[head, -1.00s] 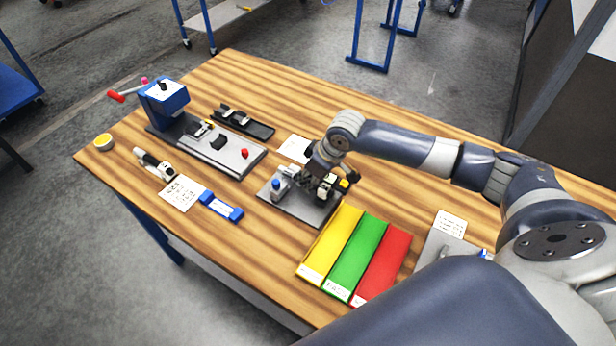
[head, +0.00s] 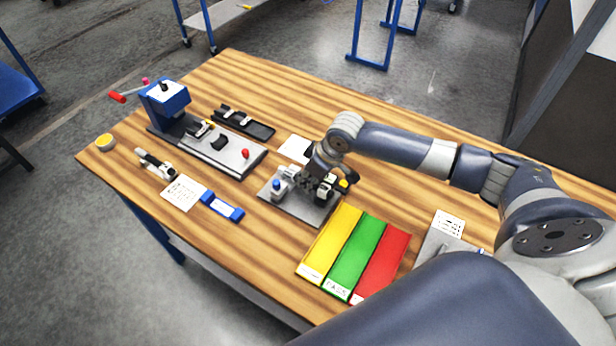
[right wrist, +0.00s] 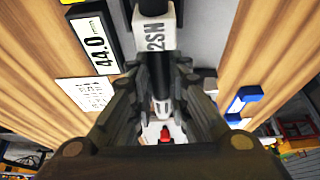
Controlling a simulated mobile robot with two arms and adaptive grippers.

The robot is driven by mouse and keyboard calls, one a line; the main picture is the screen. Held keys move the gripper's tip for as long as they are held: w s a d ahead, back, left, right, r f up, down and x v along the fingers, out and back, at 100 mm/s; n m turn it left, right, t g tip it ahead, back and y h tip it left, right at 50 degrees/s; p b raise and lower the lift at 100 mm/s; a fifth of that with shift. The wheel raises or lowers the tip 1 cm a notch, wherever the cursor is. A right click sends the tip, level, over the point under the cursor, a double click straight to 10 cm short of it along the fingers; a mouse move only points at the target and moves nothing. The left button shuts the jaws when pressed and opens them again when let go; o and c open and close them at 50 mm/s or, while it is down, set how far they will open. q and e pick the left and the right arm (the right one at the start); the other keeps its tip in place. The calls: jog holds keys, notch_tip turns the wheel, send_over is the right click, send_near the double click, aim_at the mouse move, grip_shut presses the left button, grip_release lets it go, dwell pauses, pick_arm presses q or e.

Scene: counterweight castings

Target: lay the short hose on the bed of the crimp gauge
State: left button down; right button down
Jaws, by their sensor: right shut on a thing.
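A grey plate with a blue-capped post (head: 277,186) stands mid-table and looks like the crimp gauge. My right gripper (head: 318,187) is low over this plate, beside the post. In the right wrist view its fingers (right wrist: 160,100) are shut on the short hose (right wrist: 158,72), which is black with a pale end fitting marked 2SN (right wrist: 154,28) and another fitting at the lower end. The grey plate shows beneath it. The fingers hide the bed, so I cannot tell whether the hose touches it. My left gripper is out of view.
Yellow (head: 331,240), green (head: 356,258) and red (head: 381,268) trays lie in front of the plate. A blue-headed fixture (head: 166,98) with a red-handled crank stands at the left, by a black rack (head: 243,123). A tag reading 44.0 (right wrist: 100,52) lies beside the plate.

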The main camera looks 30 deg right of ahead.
jog(key=shift+p, duration=0.4)
dwell(0.4)
jog(key=shift+f+b, duration=0.3)
jog(key=shift+f, duration=0.35)
dwell(0.5)
jog(key=c, duration=1.4)
grip_release()
jog(key=shift+c, duration=0.2)
notch_tip(320, 180, up, 3)
jog(key=p, duration=0.3)
jog(key=shift+f, duration=0.15)
jog(key=shift+r+p, duration=0.45)
jog(key=shift+r, duration=1.65)
